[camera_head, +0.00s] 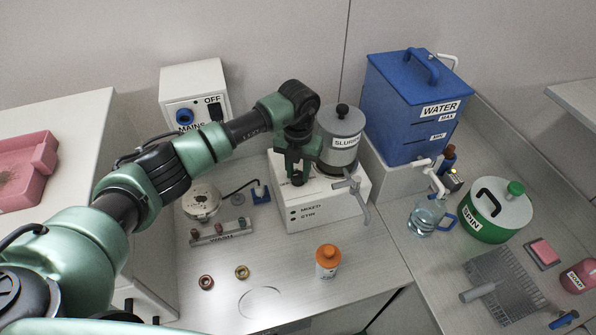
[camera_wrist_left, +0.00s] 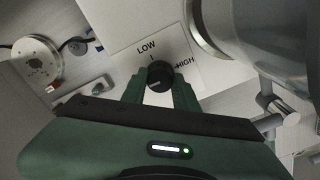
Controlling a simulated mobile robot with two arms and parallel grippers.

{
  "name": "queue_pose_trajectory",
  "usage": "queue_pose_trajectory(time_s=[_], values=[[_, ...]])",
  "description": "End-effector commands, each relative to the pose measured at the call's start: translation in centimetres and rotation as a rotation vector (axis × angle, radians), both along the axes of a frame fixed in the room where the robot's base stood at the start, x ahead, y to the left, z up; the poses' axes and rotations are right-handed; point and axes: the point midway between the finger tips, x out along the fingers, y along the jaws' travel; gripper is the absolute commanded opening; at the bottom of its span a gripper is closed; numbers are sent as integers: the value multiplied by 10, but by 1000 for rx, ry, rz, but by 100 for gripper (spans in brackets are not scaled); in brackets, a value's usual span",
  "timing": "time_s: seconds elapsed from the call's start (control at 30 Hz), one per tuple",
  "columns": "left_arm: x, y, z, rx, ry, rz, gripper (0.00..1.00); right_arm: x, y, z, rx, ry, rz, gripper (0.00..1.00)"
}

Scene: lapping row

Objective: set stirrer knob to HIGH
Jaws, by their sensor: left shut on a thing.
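My left gripper (camera_head: 298,178) reaches down to the box. Its two green fingers are shut on the knob, one on each side. A short mark shows under LOW, above the knob. Which label the knob points to is not clear. My right gripper is not in view.
A blue WATER tank (camera_head: 405,118) stands right of the box, with a glass jug (camera_head: 424,219) and green SPIN pot (camera_head: 494,215) nearby. An orange-capped bottle (camera_head: 328,262) stands in front. A small rack (camera_head: 222,232) is at the left. The front bench is mostly clear.

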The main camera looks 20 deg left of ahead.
Motion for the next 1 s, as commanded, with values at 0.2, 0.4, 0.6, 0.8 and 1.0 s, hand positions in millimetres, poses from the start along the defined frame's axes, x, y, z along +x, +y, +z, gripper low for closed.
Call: queue_pose_trajectory(time_s=[0.2,0.4,0.6,0.8,1.0], values=[[1,1,-3,1,-2,-102,0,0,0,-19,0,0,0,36],[2,1,-5,2,-5,-265,0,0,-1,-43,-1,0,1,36],[1,0,-5,2,-4,-456,0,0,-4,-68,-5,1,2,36],[1,0,-5,2,-6,-646,0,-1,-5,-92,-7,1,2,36],[1,0,-4,2,-5,-836,0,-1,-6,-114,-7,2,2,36]])
